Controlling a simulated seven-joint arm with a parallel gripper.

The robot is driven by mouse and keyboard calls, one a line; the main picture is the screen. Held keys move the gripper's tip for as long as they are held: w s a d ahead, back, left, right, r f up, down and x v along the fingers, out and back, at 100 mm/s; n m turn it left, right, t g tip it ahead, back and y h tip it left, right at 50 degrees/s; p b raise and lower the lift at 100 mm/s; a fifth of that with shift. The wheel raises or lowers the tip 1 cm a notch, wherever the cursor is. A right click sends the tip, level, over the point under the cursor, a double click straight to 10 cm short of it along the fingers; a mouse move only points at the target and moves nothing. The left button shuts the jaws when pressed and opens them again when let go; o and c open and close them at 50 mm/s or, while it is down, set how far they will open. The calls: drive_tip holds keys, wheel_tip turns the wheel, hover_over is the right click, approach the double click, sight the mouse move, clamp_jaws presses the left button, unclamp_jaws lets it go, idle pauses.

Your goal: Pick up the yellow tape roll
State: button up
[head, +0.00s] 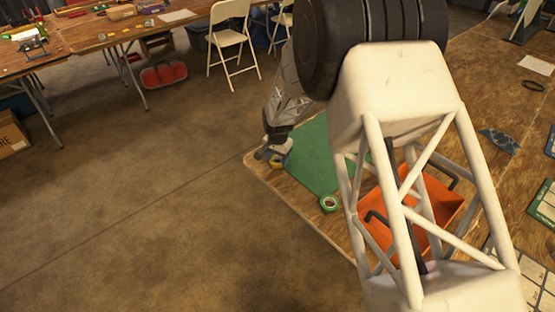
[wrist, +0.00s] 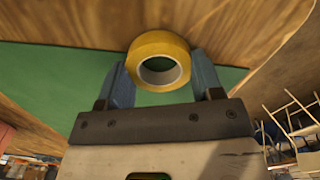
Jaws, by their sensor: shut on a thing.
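The yellow tape roll (wrist: 159,44) is between the two blue fingers of my gripper (wrist: 160,72) in the wrist view. The fingers press on its left and right sides and its round hole faces the camera. In the head view my gripper (head: 272,155) is small, at the table's corner edge, with the yellow roll (head: 278,162) at its tips. Whether the roll is clear of the surface cannot be told.
A green mat (head: 312,158) lies on the wooden table (head: 318,230). A green tape roll (head: 329,203) sits at the mat's front edge. An orange tray (head: 440,205) with dark handles is to the right, partly behind my arm. Open floor lies to the left.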

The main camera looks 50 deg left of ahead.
drive_tip(key=shift+r, duration=0.75)
wheel_tip(320, 180, up, 2)
drive_tip(key=shift+r, duration=0.1)
drive_tip(key=s+d, duration=0.2)
drive_tip(key=d, duration=0.2)
drive_tip(key=s+d+r, duration=0.1)
drive_tip(key=s+d, duration=0.2)
drive_tip(key=d, duration=0.2)
drive_tip(key=s+d, duration=0.3)
drive_tip(key=d, duration=0.1)
drive_tip(key=shift+s+d+r, duration=0.1)
drive_tip(key=shift+d+r, duration=0.05)
drive_tip(key=shift+d, duration=0.25)
